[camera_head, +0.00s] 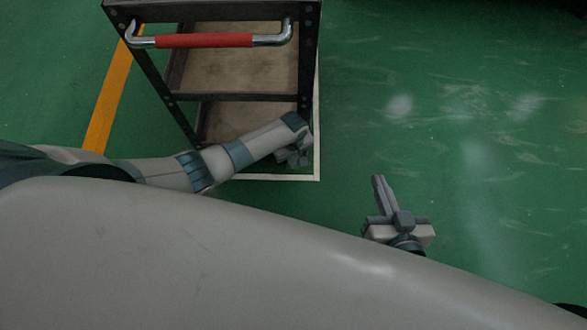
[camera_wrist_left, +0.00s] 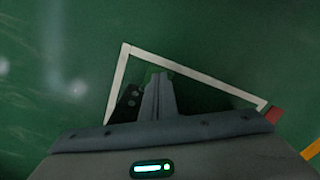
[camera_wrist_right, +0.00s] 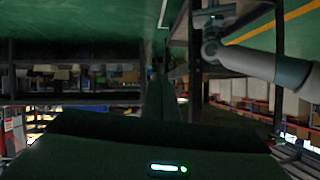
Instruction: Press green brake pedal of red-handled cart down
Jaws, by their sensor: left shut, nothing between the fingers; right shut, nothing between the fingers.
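The dark cart (camera_head: 311,60) with the red handle (camera_head: 205,41) stands at the top of the head view. I cannot make out a green brake pedal in any view. My left gripper (camera_head: 292,158) is at the cart's lower right corner, low by the floor, shut and empty. In the left wrist view its closed fingers (camera_wrist_left: 158,88) lie beside a dark part with holes (camera_wrist_left: 128,98), perhaps the cart's corner; contact cannot be told. My right gripper (camera_head: 378,182) is shut and empty, right of the cart and apart from it.
A white line (camera_head: 318,150) on the green floor borders the cart. A yellow stripe (camera_head: 105,100) runs left of it. A small red piece (camera_wrist_left: 274,115) shows at the right in the left wrist view. The floor (camera_head: 460,130) right of the cart is clear.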

